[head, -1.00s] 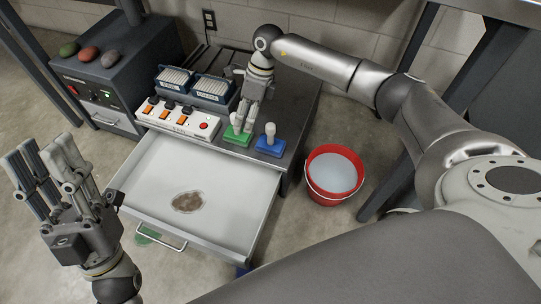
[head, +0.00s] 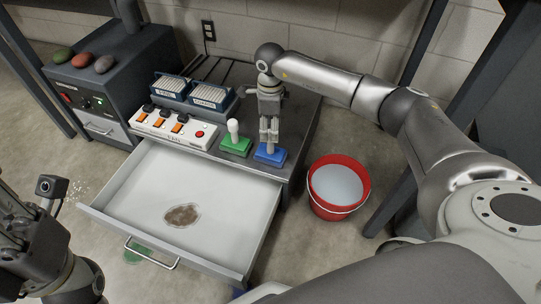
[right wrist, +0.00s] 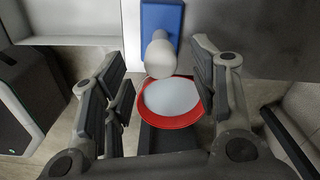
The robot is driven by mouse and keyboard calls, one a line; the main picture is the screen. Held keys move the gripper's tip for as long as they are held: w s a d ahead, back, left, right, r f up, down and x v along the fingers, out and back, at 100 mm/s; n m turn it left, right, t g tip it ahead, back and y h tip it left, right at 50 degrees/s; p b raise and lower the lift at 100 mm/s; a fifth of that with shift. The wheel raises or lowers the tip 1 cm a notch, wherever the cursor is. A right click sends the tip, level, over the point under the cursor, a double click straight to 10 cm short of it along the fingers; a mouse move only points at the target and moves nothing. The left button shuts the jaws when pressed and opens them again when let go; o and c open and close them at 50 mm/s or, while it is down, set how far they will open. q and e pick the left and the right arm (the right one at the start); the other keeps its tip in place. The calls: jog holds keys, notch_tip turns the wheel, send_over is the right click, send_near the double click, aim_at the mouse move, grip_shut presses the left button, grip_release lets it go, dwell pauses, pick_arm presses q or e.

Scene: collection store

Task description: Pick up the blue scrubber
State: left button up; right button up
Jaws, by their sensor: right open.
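The blue scrubber (head: 277,158) has a blue base and a pale upright handle, and stands at the front right of the bench top. My right gripper (head: 269,139) is open, with its fingers directly above the scrubber and partly hiding its handle. In the right wrist view, the blue scrubber (right wrist: 162,14) shows between the spread fingers of the right gripper (right wrist: 165,80), handle pointing toward the camera. My left gripper (head: 30,215) is at the left edge, partly cut off.
A green scrubber (head: 236,146) stands just left of the blue one. An open drawer (head: 137,168) with a brown stain juts out in front. A red bucket (head: 337,211) of pale liquid is on the floor at right.

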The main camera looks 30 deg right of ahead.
aim_at(270, 145)
jog(key=shift+f+b, duration=0.55)
jog(key=shift+f, duration=0.95)
grip_shut()
